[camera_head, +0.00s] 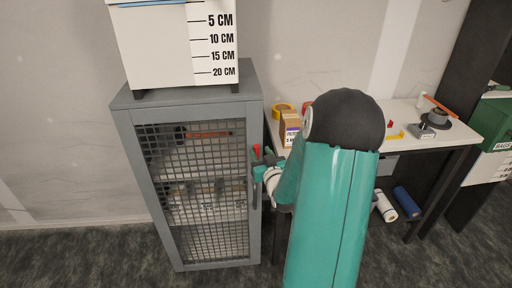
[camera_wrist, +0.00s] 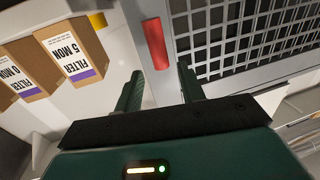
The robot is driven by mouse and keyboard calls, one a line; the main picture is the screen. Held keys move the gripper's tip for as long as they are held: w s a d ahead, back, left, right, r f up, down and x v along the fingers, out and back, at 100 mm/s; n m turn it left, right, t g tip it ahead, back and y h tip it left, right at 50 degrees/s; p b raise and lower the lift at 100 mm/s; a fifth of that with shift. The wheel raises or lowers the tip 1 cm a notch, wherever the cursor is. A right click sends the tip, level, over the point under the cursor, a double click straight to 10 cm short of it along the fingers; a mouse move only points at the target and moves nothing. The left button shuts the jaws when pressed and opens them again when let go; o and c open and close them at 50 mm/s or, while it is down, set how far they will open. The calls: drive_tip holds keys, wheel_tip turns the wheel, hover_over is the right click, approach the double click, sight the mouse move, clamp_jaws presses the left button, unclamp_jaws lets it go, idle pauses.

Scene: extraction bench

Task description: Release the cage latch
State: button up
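The cage (camera_head: 185,112) is a grey cabinet with a mesh door, shut, standing against the wall. Its red latch (camera_head: 256,150) is on the door's right edge, and a dark upright handle (camera_head: 254,192) is below it. In the wrist view the red latch (camera_wrist: 154,43) lies ahead of the fingertips, beside the mesh door's frame (camera_wrist: 262,78). My gripper (camera_head: 264,166) is just below and right of the latch. In the wrist view my gripper (camera_wrist: 160,80) is open, its two fingers apart with nothing between them. Whether a finger touches the door frame cannot be told.
A white box with a centimetre scale (camera_head: 160,45) stands on the cage. The table (camera_head: 400,112) at right holds filter boxes (camera_head: 290,130), yellow tape (camera_head: 284,110) and small tools. Filter boxes (camera_wrist: 68,55) show left in the wrist view. Rolls (camera_head: 384,205) lie under the table.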

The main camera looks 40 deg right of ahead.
sight(257, 148)
drive_tip(key=x, duration=0.4)
drive_tip(key=shift+w, duration=0.3)
clamp_jaws()
